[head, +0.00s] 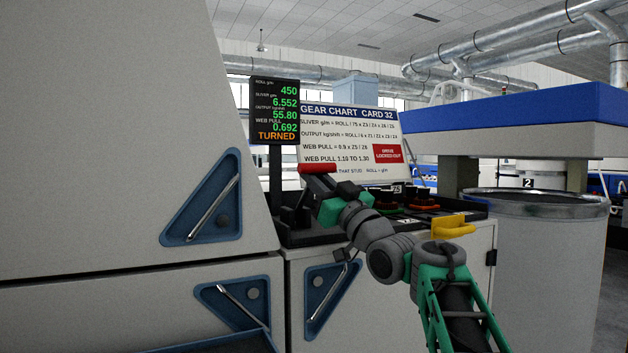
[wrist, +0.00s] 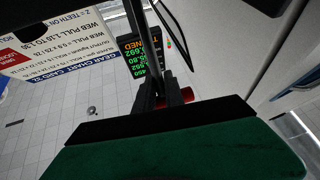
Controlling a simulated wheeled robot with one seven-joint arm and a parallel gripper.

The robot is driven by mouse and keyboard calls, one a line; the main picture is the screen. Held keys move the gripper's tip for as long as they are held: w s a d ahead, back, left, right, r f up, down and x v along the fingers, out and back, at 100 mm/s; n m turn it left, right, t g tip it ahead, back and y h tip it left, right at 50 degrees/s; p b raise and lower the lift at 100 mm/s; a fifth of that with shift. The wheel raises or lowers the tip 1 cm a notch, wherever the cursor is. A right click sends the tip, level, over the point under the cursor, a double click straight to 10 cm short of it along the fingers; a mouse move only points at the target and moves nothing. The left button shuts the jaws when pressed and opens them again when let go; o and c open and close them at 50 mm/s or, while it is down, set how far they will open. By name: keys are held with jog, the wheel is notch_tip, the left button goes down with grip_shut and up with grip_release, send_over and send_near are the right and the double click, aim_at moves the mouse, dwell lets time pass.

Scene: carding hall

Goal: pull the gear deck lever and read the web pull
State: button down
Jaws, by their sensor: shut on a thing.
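The gear deck lever has a red grip (head: 317,169) at the left end of the dark gear deck (head: 300,238). My gripper (head: 318,180) is shut on this red grip, and its fingers hide part of it. In the wrist view a red end of the grip (wrist: 187,95) shows beside the dark fingers. The readout display (head: 274,110) stands behind the lever. It shows roll 450, sliver 6.552, output 55.80, web pull 0.692 and the orange word TURNED. The gear chart (head: 348,135) gives web pull 1.10 to 1.30.
Gears with red and green parts (head: 422,199) sit on the deck right of my arm. A yellow bracket (head: 453,226) is near my arm. A grey machine panel (head: 120,140) fills the left. A large metal can (head: 545,260) stands at right.

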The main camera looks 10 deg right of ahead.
jog(key=c, duration=1.7)
grip_release()
jog(key=shift+s+a+r+n+y, duration=0.2)
jog(key=shift+s+r, duration=0.1)
jog(key=shift+r, duration=0.15)
jog(key=shift+s+a+r+n+y, duration=0.15)
jog(key=shift+s+r, duration=0.1)
jog(key=shift+r, duration=0.15)
jog(key=o, duration=1.2)
jog(key=shift+w+d, duration=0.1)
jog(key=shift+d, duration=0.25)
jog(key=o, duration=0.5)
jog(key=shift+a, duration=0.1)
jog(key=shift+s+d, duration=0.2)
jog(key=shift+w+a+f, duration=0.1)
jog(key=shift+w+f, duration=0.05)
jog(key=shift+f, duration=0.25)
jog(key=b+v, duration=0.1)
jog(key=v, duration=0.6)
jog(key=shift+s, duration=0.45)
